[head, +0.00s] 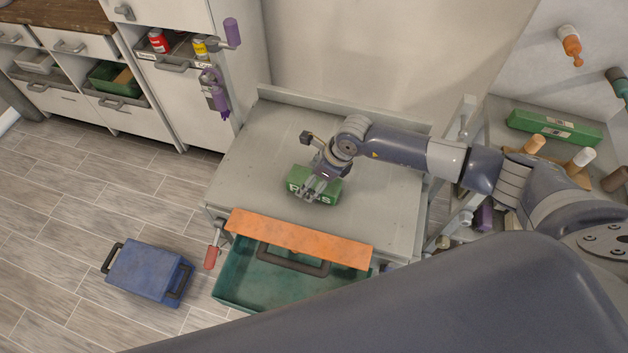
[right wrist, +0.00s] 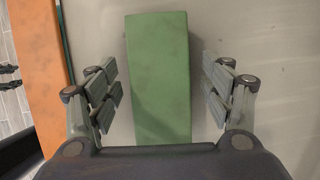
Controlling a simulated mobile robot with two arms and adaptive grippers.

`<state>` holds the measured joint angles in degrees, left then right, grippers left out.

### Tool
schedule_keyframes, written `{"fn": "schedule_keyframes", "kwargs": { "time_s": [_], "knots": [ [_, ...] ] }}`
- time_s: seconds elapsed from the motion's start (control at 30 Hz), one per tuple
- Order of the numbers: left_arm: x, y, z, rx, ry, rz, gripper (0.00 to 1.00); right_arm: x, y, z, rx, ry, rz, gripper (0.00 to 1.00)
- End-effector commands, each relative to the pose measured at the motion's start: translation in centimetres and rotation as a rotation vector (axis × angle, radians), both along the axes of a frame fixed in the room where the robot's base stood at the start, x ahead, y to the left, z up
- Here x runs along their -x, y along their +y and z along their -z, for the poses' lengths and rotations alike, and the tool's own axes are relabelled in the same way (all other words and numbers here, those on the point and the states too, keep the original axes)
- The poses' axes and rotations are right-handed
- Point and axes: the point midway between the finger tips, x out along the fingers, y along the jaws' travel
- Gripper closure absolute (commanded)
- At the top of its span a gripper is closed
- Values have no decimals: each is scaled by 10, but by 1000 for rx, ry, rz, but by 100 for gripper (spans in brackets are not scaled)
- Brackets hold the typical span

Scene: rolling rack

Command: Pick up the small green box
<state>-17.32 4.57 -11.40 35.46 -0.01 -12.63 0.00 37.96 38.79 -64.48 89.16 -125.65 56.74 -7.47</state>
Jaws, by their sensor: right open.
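The small green box (head: 329,192) with pale lettering lies on the grey rack top (head: 253,160) in the head view. My right gripper (head: 316,190) is above it, pointing down, and covers part of it. In the right wrist view the green box (right wrist: 159,80) stretches lengthwise between the two open fingers of my right gripper (right wrist: 160,98). A gap shows between the box and each finger, so neither finger touches it. My left gripper is not in view.
An orange board (head: 298,239) lies along the rack's front edge, above a green drawer (head: 262,285). A blue case (head: 148,271) is on the floor at left. A larger green box (head: 553,129) lies on the right bench. The rack top around the small box is bare.

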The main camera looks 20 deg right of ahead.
Motion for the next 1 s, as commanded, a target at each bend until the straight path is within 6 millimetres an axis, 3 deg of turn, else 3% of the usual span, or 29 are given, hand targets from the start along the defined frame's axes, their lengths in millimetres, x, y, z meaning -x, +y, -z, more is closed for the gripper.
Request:
{"fn": "schedule_keyframes", "kwargs": {
  "time_s": [0.37, 0.6, 1.0],
  "knots": [
    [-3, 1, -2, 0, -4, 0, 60, -2, 3, 10, 0, 0, 0, 27],
    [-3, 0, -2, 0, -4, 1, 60, -2, 3, 9, 0, 0, 0, 79],
    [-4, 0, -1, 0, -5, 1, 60, -3, 3, 7, -2, -1, 0, 80]
  ]
}}
